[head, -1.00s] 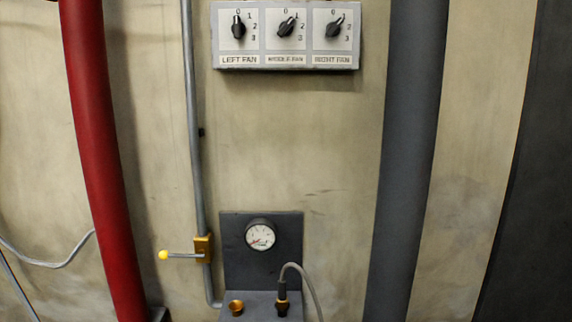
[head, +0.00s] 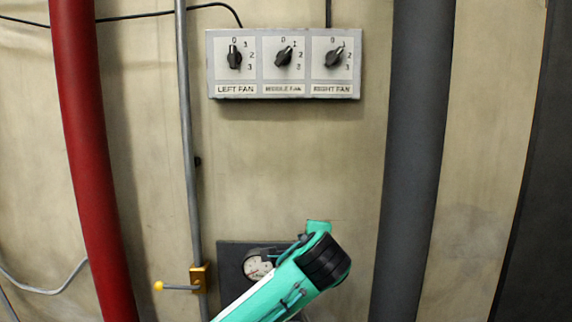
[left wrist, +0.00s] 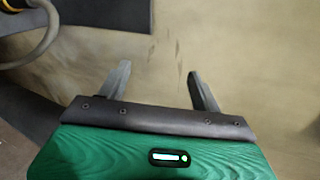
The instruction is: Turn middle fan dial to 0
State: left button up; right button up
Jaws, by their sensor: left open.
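The control panel (head: 284,91) hangs on the wall at the top of the head view, with three black dials. The middle fan dial (head: 284,57) is tilted up and right, toward the 1. The left fan dial (head: 234,57) points up at 0. The right fan dial (head: 334,57) is tilted toward 1. My left gripper (left wrist: 159,72) shows in the left wrist view with its two grey fingers apart and only bare wall between them. In the head view my left arm is well below the panel; its fingertips are not clear there. My right gripper is not in view.
A red pipe (head: 85,150) stands at left and a wide grey pipe (head: 411,150) at right. A thin conduit (head: 187,150) with a yellow-knobbed valve lever (head: 178,287) runs between. A gauge (head: 257,265) is partly covered by my arm.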

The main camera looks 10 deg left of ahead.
pick_arm(q)
jog(key=s+r+m+t+y, duration=0.1)
jog(key=s+r+t+y, duration=0.1)
jog(key=r, duration=0.9)
jog(key=s+r+m+t+y, duration=0.1)
jog(key=s+r, duration=0.1)
jog(key=r, duration=0.9)
jog(key=t+y+p, duration=0.2)
jog(key=y, duration=0.2)
send_near(285, 58)
jog(key=shift+y, duration=0.3)
jog(key=p+x, duration=0.7)
jog(key=x, duration=0.1)
jog(key=shift+d+r, duration=0.1)
jog(key=shift+r, duration=0.05)
jog(key=shift+w+a+p, duration=0.4)
jog(key=shift+w, duration=0.25)
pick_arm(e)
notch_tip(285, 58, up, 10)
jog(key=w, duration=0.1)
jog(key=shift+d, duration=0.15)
